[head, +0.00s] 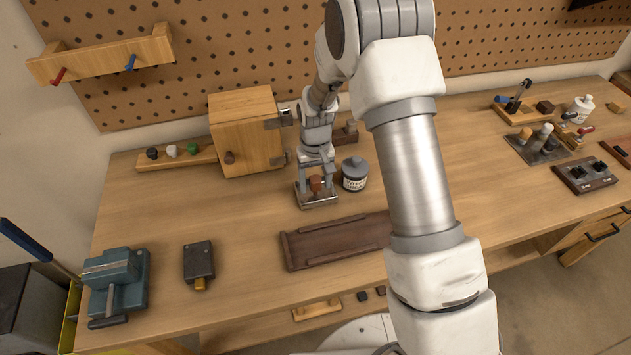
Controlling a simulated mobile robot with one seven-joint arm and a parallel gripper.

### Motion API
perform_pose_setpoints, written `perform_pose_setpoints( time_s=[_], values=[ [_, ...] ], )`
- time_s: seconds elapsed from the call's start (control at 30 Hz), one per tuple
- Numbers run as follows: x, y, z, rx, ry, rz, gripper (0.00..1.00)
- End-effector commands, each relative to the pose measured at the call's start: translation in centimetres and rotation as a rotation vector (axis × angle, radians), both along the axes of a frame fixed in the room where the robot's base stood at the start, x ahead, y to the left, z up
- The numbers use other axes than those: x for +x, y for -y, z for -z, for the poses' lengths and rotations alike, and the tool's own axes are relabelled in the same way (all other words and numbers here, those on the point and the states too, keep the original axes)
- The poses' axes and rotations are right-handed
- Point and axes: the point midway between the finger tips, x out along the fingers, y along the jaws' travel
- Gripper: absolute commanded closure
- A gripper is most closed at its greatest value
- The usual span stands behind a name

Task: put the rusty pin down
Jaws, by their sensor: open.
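The rusty pin (315,184) shows as a small reddish-brown piece at the small metal-edged tray (326,204), near the middle of the workbench. My gripper (316,177) reaches down from above, with its fingers around or just behind the top of the pin. The fingers are open. The pin appears upright; its lower end and its exact contact with the tray are too small to make out.
A grey labelled jar (354,174) stands close right of my gripper. A wooden cabinet (243,135) stands behind left. A dark wooden tray (335,243) lies in front, partly behind my arm. A vise (114,282) sits front left. The bench left of the pin is clear.

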Motion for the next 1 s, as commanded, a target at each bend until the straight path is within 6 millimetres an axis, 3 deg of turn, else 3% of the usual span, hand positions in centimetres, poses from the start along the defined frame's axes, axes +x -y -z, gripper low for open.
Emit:
perform_pose_setpoints(
  time_s=[0.17,0.4,0.6,1.0],
  values=[
    [0.1,0.0,-2.1,0.001,0.004,0.000,0.33],
    [0.1,0.0,-7.7,0.001,0.006,0.000,0.33],
    [0.1,0.0,-11.2,0.001,0.004,0.000,0.33],
    [-0.3,0.3,-13.9,0.002,0.011,0.004,0.33]
  ],
)
